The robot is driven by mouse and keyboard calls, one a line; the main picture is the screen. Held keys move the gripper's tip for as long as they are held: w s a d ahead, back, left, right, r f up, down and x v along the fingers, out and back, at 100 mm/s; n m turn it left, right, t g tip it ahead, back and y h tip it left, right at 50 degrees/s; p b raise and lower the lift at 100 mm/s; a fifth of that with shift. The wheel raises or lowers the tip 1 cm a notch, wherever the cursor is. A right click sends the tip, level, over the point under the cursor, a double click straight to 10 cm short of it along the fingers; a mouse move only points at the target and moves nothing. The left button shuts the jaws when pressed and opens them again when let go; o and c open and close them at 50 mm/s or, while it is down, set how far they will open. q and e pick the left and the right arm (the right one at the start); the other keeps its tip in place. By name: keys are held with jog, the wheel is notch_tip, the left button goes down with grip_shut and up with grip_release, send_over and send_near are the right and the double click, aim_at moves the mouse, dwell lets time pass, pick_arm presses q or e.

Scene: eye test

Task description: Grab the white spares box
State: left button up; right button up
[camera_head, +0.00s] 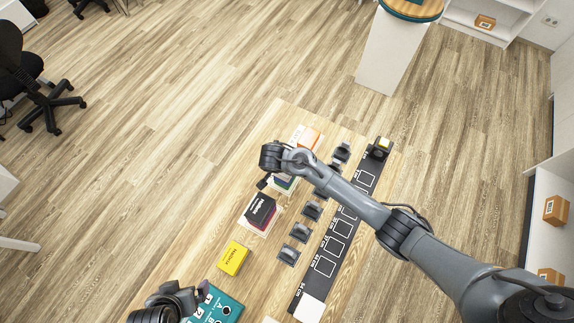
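No box that I can read as the spares box stands out. A white item with small marks (298,132) lies beside an orange one at the table's far end, and a plain white square (309,308) lies at the near end of the black strip. My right gripper (264,183) is at the end of the arm that reaches across the table, over the far part of the row of boxes; its fingers are small and partly hidden. My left gripper (203,293) is at the bottom left, by a teal board (222,307). I cannot make out whether either is open.
A yellow box (233,258) and a dark-topped stack (259,212) lie on the wooden table (215,233). Several dark stands (300,232) line the black strip (324,266) with white outlined squares. A yellow-topped item (384,145) sits at its far end.

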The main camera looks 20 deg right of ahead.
jog(key=shift+f, duration=0.15)
jog(key=shift+c, duration=0.6)
jog(key=c, duration=1)
